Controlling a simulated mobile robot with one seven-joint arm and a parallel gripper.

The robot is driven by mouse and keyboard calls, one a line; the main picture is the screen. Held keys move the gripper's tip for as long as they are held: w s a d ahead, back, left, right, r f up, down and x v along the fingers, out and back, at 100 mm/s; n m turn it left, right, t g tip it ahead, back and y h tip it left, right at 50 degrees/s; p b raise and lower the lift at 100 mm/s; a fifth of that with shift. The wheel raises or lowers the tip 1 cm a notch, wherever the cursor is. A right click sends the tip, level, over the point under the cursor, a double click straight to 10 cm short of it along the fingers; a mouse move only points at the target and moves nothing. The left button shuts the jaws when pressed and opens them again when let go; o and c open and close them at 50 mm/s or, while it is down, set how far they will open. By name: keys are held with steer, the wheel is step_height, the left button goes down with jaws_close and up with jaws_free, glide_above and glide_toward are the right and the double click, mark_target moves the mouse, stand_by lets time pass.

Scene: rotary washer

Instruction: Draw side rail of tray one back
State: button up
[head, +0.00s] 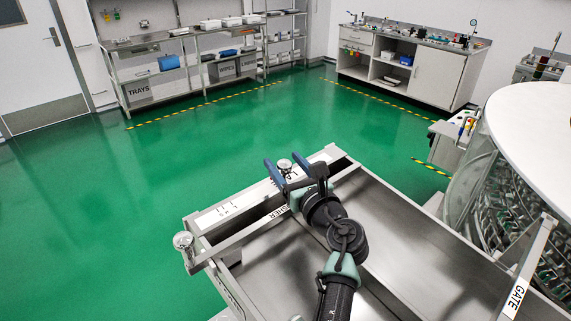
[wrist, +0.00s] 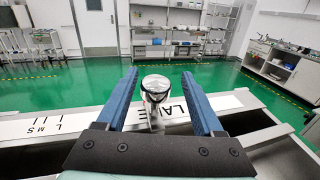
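A steel tray table (head: 400,215) with raised edges fills the lower middle of the head view. A white rail (head: 222,212) with size marks runs along its far edge; the wrist view shows it with letters on it (wrist: 50,125). A round metal knob (wrist: 157,88) stands at this rail and also shows in the head view (head: 285,165). My gripper (head: 286,162) is open, its two blue fingers on either side of the knob. In the wrist view my gripper (wrist: 160,74) shows gaps between the knob and both fingers. The knob's lower part is partly hidden.
A second knob (head: 183,241) stands at the table's left corner. A bar labelled GATE (head: 517,295) and a large round glass machine (head: 510,180) are at the right. Shelves (head: 205,65) and a counter (head: 415,75) stand far back. Green floor (head: 100,210) beyond the table is clear.

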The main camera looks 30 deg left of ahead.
steer(key=shift+s, duration=0.1)
steer(key=shift+d, duration=0.1)
steer(key=shift+s+d+r+p, duration=0.1)
steer(key=shift+s+d+p, duration=0.1)
steer(key=shift+d+p, duration=0.1)
steer(key=p+v, duration=0.4)
steer(key=v, duration=0.8)
steer(key=shift+s, duration=0.15)
